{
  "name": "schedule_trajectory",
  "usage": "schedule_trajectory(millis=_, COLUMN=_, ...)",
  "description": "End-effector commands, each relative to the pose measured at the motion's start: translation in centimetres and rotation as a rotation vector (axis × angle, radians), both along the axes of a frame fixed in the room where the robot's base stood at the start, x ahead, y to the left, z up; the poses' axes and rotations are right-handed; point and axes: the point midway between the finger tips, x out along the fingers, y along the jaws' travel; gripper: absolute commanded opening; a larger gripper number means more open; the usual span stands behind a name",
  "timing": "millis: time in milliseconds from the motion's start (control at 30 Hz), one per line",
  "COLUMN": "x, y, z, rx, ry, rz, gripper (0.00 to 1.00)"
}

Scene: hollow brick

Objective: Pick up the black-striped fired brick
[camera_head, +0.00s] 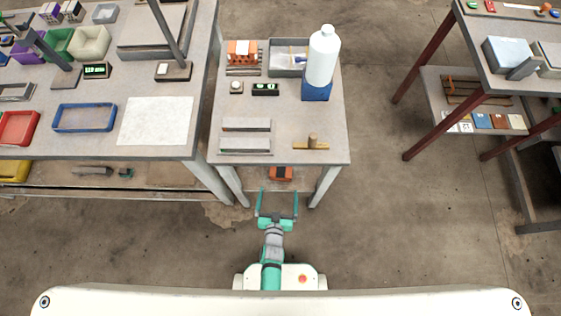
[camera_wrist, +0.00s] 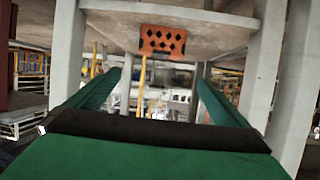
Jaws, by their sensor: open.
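An orange-red fired brick with a dark band across its middle (camera_head: 281,173) shows just beyond the front edge of the small grey table, between its front legs. In the wrist view an orange brick with black diamond-shaped holes (camera_wrist: 162,41) shows top centre, ahead of and between my fingers; the band cannot be made out there. My gripper (camera_head: 277,191) is open and empty, with its green fingers spread wide, pointing at the brick and short of it. The wrist view shows both fingers (camera_wrist: 158,85) apart with nothing between them. What bears the brick is not clear.
The floor to the right is open.

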Motion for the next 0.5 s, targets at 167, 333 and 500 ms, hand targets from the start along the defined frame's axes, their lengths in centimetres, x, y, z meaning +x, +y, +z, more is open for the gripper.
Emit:
schedule_trajectory(millis=167, x=2.3, y=-0.3, z=-2.3, rx=-0.006, ry=0.015, rz=-0.005, gripper=1.00)
schedule_trajectory(millis=333, x=3.9, y=-0.5, z=-3.1, rx=-0.007, ry=0.017, rz=-0.006, gripper=1.00)
schedule_trajectory(millis=500, x=6.1, y=-0.7, z=-4.0, rx=-0.008, ry=0.017, rz=-0.004, gripper=1.00)
